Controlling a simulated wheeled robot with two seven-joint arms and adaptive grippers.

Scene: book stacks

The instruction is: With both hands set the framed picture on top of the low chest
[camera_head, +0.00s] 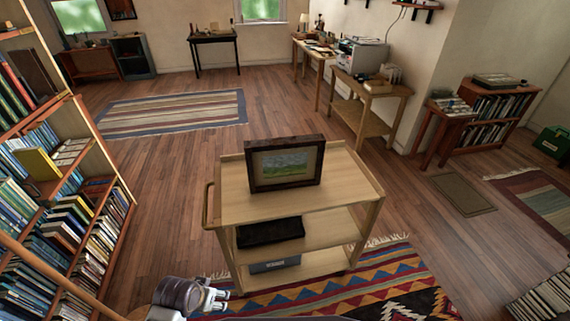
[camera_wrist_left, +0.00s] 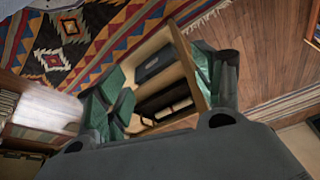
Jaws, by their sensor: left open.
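The framed picture (camera_head: 286,163), a dark brown frame around a green landscape, stands upright on the top shelf of a light wooden cart (camera_head: 235,208). My left gripper (camera_head: 217,299) is low at the bottom edge of the head view, in front of the cart and well apart from the picture. In the left wrist view its two fingers (camera_wrist_left: 162,95) are spread with nothing between them, and the cart's shelves (camera_wrist_left: 188,75) show beyond. My right gripper is not in view. I cannot pick out a low chest for certain.
The cart's lower shelves hold a black box (camera_head: 270,232) and a grey box (camera_head: 274,265). A tall bookcase (camera_head: 100,165) stands at left. A patterned rug (camera_head: 370,285) lies by the cart. A side table (camera_head: 365,118) stands behind right. Wooden floor (camera_head: 420,225) is open to the right.

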